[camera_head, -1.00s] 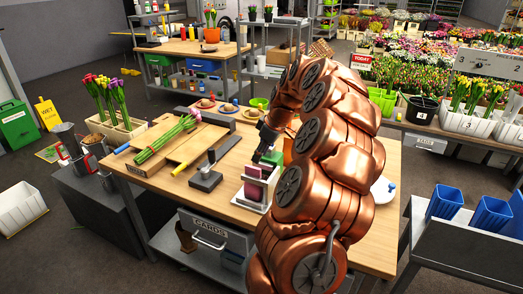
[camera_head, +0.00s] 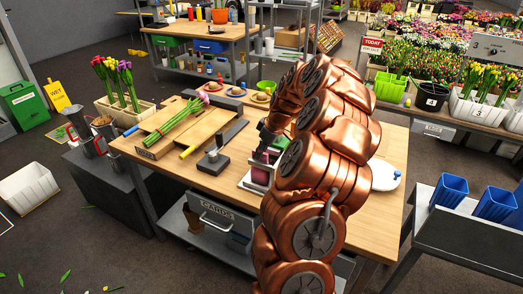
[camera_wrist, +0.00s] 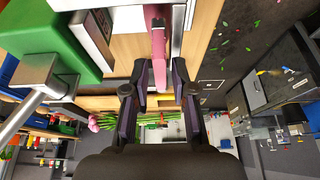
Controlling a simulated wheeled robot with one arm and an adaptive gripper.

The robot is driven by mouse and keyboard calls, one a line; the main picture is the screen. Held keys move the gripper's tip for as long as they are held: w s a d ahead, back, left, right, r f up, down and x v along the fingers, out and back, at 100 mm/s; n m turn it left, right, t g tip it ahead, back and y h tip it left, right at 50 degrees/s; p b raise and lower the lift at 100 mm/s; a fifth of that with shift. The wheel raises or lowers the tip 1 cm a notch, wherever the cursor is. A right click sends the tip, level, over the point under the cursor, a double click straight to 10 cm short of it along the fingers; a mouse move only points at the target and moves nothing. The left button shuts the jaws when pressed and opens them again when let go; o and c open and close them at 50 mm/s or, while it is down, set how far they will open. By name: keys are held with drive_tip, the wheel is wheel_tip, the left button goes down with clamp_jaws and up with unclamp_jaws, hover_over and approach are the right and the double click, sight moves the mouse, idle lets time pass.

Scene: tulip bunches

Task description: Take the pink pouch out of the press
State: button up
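The pink pouch (camera_wrist: 157,45) stands out of a pale metal holder, which I take to be the press (camera_wrist: 177,20), at the top of the wrist view. In the head view the pouch (camera_head: 261,176) shows pink in the press (camera_head: 254,187) on the workbench, beside my arm. My gripper (camera_wrist: 159,75) is open. Its fingertips are on either side of the pouch's near end, with a visible gap on each side. In the head view my gripper (camera_head: 267,140) is mostly hidden behind my copper arm.
A green box (camera_wrist: 50,35) and a pale box (camera_wrist: 92,35) are left of the pouch in the wrist view. A stapler-like tool (camera_head: 213,160) and wrapped tulips (camera_head: 180,122) on a wooden board lie left of the press on the workbench (camera_head: 220,188). A white plate (camera_head: 384,178) is at right.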

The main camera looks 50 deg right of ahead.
clamp_jaws()
drive_tip(key=shift+r+b, duration=0.2)
drive_tip(key=shift+b, duration=0.25)
idle(0.5)
